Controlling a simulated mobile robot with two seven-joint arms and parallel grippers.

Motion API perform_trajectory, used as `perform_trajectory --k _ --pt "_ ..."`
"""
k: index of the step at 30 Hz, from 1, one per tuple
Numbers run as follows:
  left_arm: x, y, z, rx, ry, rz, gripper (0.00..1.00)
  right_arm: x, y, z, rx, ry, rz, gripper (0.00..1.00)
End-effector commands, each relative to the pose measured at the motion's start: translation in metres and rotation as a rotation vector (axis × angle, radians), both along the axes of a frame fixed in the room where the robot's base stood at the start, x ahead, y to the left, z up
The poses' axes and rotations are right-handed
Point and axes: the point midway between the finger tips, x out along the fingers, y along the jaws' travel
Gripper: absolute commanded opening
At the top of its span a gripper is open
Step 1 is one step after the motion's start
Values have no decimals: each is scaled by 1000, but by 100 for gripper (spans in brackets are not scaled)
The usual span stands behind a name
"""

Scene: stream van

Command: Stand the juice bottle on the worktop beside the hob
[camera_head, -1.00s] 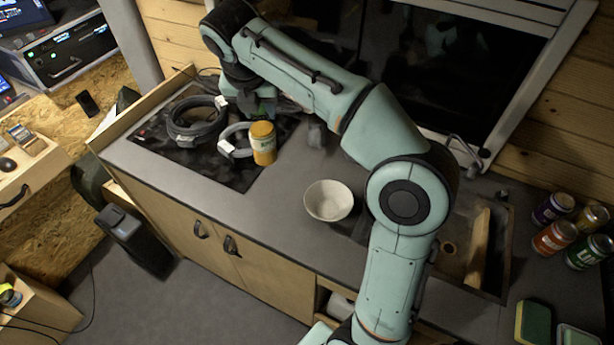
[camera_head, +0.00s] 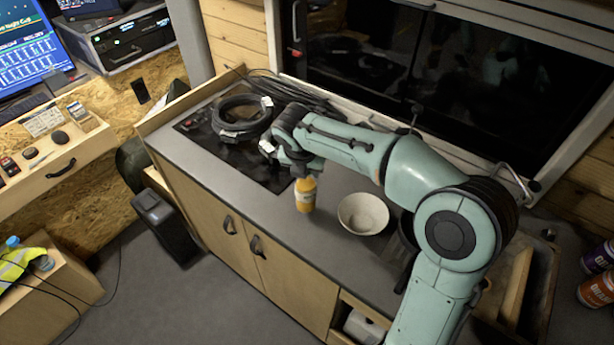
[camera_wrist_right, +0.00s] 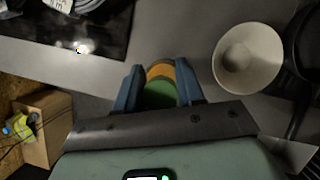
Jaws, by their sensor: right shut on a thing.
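The juice bottle (camera_head: 305,196), orange with a pale label, is upright at the worktop's front part, just right of the black hob (camera_head: 215,150). My right gripper (camera_head: 301,168) comes down over its top and is shut on it. In the right wrist view the bottle's green and orange top (camera_wrist_right: 160,88) sits between the two blue fingers (camera_wrist_right: 160,78). I cannot tell whether its base touches the worktop (camera_head: 262,213). My left gripper is in no view.
Coiled black cables (camera_head: 240,115) lie on the hob. A white bowl (camera_head: 363,214) stands close to the bottle's right, with a dark pan beside it. A sink (camera_head: 535,290) lies farther right. Grey worktop is clear in front of the hob.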

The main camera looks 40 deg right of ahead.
Motion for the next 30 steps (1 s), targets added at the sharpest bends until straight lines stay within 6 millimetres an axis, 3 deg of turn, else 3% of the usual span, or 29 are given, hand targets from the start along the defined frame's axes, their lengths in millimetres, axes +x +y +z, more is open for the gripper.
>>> perform_trajectory --k 1,5,15,16,18,26,30 --pt "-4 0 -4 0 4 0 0 -2 0 -12 -1 7 -1 0" --pt "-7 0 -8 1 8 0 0 -2 0 -29 1 6 -1 0" --pt "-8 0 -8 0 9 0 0 -1 0 -31 0 2 -1 0" --pt "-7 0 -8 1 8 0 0 -1 0 -31 0 3 -1 48" --pt "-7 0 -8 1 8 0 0 -1 0 -30 0 3 -1 65" --pt "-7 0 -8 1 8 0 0 -1 0 -30 0 3 -1 65" --pt "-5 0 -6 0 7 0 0 -2 2 -21 1 1 0 65"
